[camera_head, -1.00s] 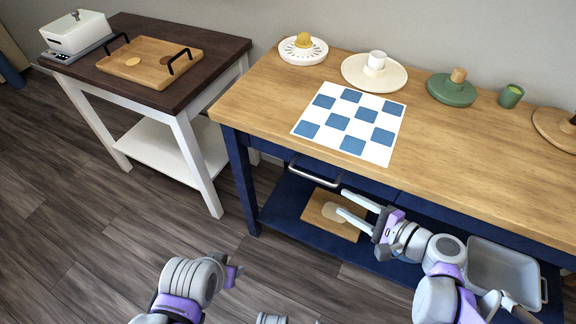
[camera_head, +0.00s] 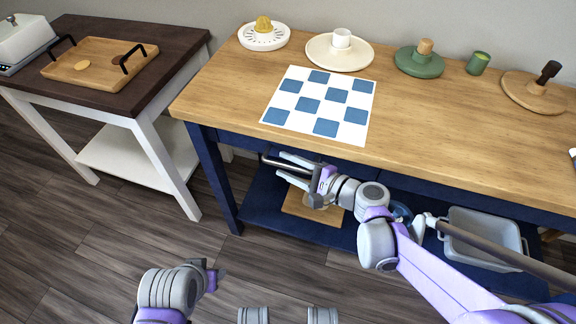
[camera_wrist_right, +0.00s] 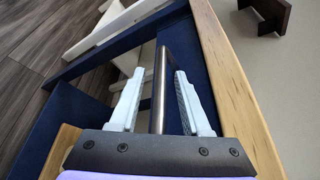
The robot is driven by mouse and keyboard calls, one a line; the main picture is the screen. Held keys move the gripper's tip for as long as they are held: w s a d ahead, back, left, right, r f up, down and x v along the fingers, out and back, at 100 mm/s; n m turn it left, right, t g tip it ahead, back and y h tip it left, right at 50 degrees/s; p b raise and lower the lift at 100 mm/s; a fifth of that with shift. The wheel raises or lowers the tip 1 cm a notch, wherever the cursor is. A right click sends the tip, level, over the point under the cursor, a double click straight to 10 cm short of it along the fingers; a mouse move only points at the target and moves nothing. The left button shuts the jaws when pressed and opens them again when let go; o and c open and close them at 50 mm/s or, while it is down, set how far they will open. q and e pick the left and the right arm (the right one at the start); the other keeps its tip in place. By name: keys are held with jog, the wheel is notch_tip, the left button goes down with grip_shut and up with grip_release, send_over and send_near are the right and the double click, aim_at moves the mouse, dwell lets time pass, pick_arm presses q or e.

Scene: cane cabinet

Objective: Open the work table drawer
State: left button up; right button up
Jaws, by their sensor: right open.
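The work table (camera_head: 420,120) has a wooden top and a dark blue frame, with a blue drawer front under its near edge. The drawer's metal bar handle (camera_head: 268,161) is partly hidden by my right gripper (camera_head: 279,166) in the head view. In the right wrist view, the handle (camera_wrist_right: 159,85) runs between the two open fingers of my right gripper (camera_wrist_right: 155,88), with a gap visible on each side. The drawer appears closed. My left gripper (camera_head: 211,276) is low at the left, away from the table; its fingers are not clear.
A wooden board (camera_head: 300,203) and a grey bin (camera_head: 480,235) sit on the table's lower shelf. A checkered mat (camera_head: 300,122) and several dishes are on top. A side table (camera_head: 110,95) stands left, with a tray (camera_head: 100,62). Floor in front is clear.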

grip_shut()
dwell(1.5)
